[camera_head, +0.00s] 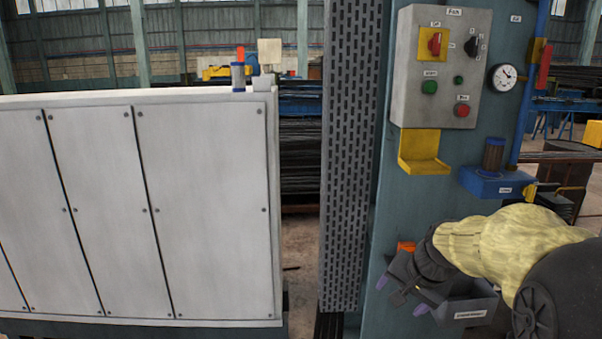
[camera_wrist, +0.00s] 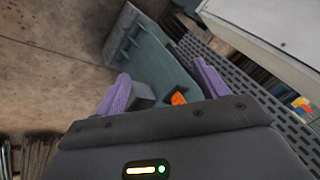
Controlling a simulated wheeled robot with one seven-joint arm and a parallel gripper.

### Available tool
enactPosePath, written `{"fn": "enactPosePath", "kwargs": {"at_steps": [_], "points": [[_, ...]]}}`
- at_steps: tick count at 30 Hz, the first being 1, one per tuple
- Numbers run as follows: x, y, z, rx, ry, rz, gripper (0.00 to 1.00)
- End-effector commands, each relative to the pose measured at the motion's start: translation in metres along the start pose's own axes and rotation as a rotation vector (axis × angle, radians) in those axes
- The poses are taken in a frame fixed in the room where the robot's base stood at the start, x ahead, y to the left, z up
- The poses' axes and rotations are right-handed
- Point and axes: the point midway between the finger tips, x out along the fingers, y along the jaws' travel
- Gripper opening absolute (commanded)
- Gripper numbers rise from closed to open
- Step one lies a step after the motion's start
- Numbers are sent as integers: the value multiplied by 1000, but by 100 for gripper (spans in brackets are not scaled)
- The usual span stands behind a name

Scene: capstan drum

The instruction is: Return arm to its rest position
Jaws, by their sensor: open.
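My gripper (camera_head: 402,297) is at the lower right in the head view, in front of the blue-green panel (camera_head: 405,190) and beside a dark labelled bin (camera_head: 470,312). In the wrist view its two purple fingers (camera_wrist: 160,92) stand wide apart with nothing held between them. My arm, with a pale yellow cover, reaches in from the right edge and hides part of the bin and panel. An orange object (camera_head: 406,247) shows just behind the gripper. It also shows in the wrist view (camera_wrist: 178,98), beyond the fingers; I cannot tell what it is.
A grey control box (camera_head: 440,65) with knobs and buttons is above, with a yellow bracket (camera_head: 424,160) below it. A blue shelf (camera_head: 498,184) holds a dark cylinder. A perforated column (camera_head: 350,150) and white cabinets (camera_head: 200,210) stand left. Open floor (camera_wrist: 60,60) shows in the wrist view.

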Motion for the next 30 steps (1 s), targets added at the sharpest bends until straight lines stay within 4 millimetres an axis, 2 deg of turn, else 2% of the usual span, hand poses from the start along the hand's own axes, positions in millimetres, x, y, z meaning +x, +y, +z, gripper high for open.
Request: {"fn": "enactPosePath", "kwargs": {"at_steps": [1,6,9,12,16,30], "points": [[10,6,25,-70,-24,34,73],[35,35,100,-330,-87,128,73],[43,54,140,-482,-126,163,73],[46,68,167,-591,-153,180,73],[48,76,180,-649,-167,187,73],[48,76,180,-647,-167,187,73]]}}
